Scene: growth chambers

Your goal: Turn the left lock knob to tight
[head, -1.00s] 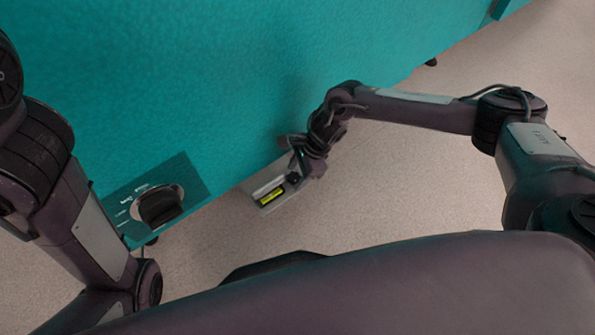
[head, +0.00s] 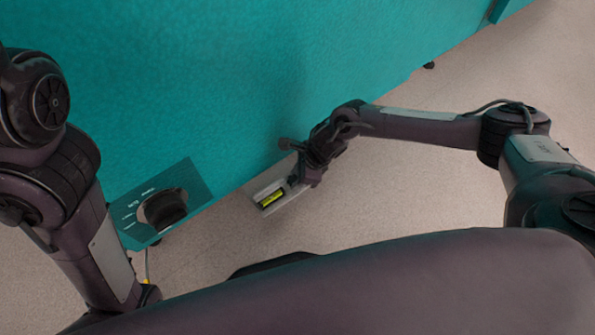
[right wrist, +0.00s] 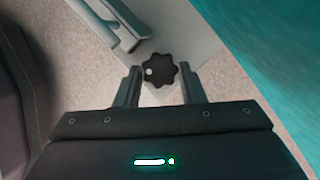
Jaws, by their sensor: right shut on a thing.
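A black lobed knob with a white dot (right wrist: 162,72) sits on a pale grey plate (right wrist: 185,30) in the right wrist view. My right gripper (right wrist: 160,82) has one finger on each side of this knob and is shut on it. In the head view the right gripper (head: 297,178) is at the grey unit low on the teal wall, and the knob is mostly hidden by it. I cannot read any tight mark near the knob. My left arm comes down the left side of the head view; its gripper is out of the picture.
A teal panel (head: 190,181) with a large dark dial (head: 165,209) and small white labels is left of the grey unit. The unit has a yellow display (head: 271,199). A grey handle (right wrist: 97,20) stands near the knob. Pale floor (head: 400,200) is open at the right.

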